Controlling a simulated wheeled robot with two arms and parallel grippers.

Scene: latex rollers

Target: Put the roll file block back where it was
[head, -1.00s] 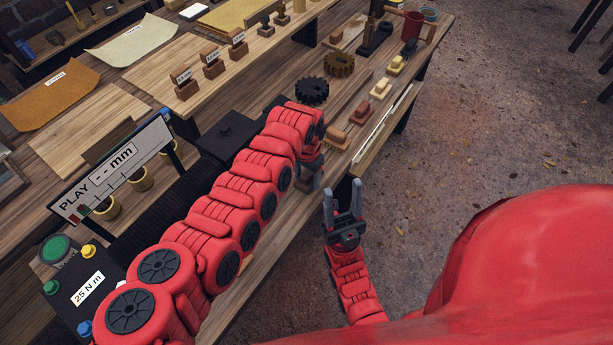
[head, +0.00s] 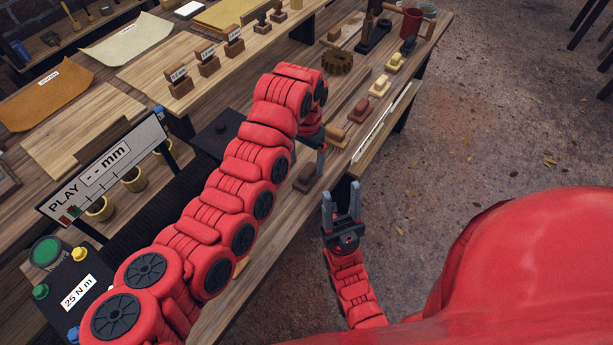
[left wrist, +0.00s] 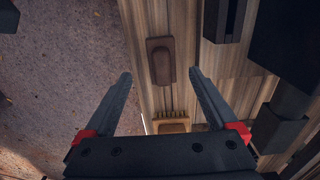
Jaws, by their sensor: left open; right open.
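A row of small blocks lies along the front edge of the bench; I cannot tell by name which is the roll file block. The nearest is a dark brown block (head: 306,177), flat on the wood. It also shows in the left wrist view (left wrist: 160,62), between and just beyond the fingertips. My left gripper (head: 321,160) is open and empty, pointing down beside this block. Its fingers show apart in the left wrist view (left wrist: 160,76). My right gripper (head: 341,192) is open and empty, off the bench's front edge above the floor.
An orange-brown block (head: 335,137), another brown block (head: 360,109) and cream blocks (head: 380,86) continue along the edge. A brush-like block (left wrist: 172,123) shows near my left fingers. A brown gear (head: 337,62) and labelled wooden blocks (head: 208,60) stand farther back.

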